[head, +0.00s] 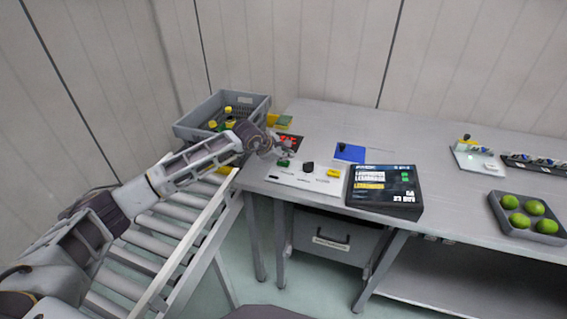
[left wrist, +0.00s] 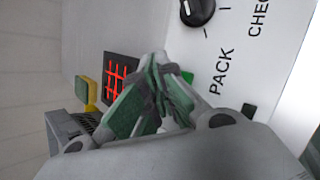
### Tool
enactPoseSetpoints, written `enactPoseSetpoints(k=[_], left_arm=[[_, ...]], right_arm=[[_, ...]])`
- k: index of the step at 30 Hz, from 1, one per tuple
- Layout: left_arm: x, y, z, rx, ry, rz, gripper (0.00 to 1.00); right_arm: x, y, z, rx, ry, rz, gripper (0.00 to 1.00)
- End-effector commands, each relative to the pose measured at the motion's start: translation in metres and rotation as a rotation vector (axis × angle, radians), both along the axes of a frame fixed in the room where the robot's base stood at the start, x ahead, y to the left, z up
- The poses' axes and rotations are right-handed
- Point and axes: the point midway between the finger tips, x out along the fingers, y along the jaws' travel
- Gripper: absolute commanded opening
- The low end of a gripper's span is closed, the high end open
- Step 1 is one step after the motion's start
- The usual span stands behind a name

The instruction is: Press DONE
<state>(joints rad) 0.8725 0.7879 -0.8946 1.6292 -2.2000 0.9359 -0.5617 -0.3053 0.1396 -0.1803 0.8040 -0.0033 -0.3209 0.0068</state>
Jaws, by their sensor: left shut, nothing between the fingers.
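No label reading DONE is legible in either view. A white control panel (head: 305,178) lies on the table, with a green button (head: 283,163), a black knob (head: 308,167) and a yellow button (head: 334,173). My left gripper (head: 284,153) is shut and empty, just above and behind the green button. In the left wrist view my shut fingertips (left wrist: 165,75) partly hide the green button (left wrist: 188,77); whether they touch it I cannot tell. The knob (left wrist: 198,10) and the words PACK and CHEC... show there too. My right gripper is not in view.
A dark box with a lit screen (head: 385,188) stands right of the panel. A dark tile with a red grid (left wrist: 121,75) lies beside the gripper. A grey crate (head: 250,106) stands behind, a roller conveyor (head: 165,228) at left. A tray of green fruit (head: 504,222) sits far right.

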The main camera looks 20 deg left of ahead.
Motion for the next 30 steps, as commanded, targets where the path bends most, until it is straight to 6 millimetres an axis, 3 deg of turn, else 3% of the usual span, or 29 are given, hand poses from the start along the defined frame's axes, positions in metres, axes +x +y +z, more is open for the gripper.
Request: enactPoseSetpoints(k=[30], left_arm=[[-0.0002, -0.0001, -0.0085, 0.001, 0.001, 0.0, 0.0]], right_arm=[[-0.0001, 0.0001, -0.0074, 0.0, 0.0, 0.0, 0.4]])
